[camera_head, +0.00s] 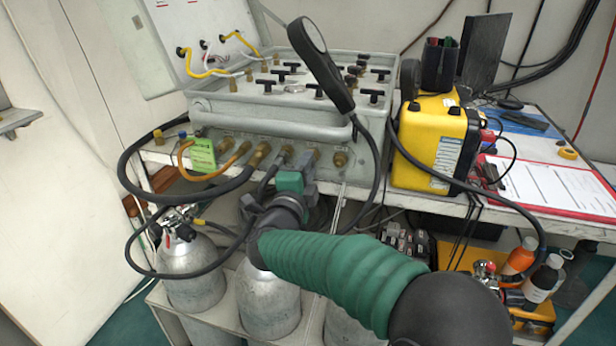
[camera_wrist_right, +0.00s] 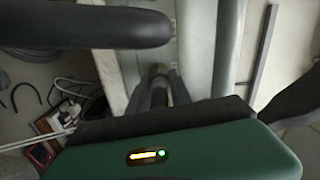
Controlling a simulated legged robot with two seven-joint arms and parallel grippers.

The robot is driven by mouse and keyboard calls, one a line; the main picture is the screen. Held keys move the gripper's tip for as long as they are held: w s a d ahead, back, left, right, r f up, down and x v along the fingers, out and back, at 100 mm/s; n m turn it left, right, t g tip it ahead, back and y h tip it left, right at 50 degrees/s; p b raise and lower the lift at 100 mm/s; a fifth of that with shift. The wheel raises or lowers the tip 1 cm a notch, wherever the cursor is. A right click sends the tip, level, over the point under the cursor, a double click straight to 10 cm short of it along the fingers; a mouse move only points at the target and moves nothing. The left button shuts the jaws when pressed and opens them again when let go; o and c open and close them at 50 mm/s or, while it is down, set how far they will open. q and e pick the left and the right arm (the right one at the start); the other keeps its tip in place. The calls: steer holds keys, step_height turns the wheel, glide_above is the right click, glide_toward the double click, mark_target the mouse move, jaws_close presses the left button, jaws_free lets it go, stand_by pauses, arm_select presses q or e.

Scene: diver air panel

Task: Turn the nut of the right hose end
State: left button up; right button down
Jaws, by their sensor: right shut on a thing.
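My right arm with its green sleeve comes in from the lower right. My right gripper (camera_head: 304,163) is at the front face of the grey air panel (camera_head: 350,174), at the row of fittings. It is shut on the nut of the right hose end; the hand and fingers hide most of that nut. In the right wrist view the two dark fingers (camera_wrist_right: 165,82) reach to the panel front with a small part between them. A dark hose end (camera_head: 284,156) shows just left of the fingers. My left gripper is not in view.
A black handset (camera_head: 322,66) leans over the panel. A yellow case (camera_head: 430,142) stands to the right. Grey cylinders (camera_head: 192,270) stand below, and black hoses loop at the left.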

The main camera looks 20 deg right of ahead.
steer(key=shift+a+f+m+b, duration=0.25)
steer(key=shift+f+m+b, duration=0.2)
steer(key=shift+m, duration=0.15)
steer(key=c, duration=1.3)
jaws_free()
steer(key=shift+r, duration=0.1)
steer(key=shift+c, duration=0.2)
steer(key=shift+o, duration=0.9)
steer(key=shift+r, duration=0.15)
steer(key=shift+d, duration=0.1)
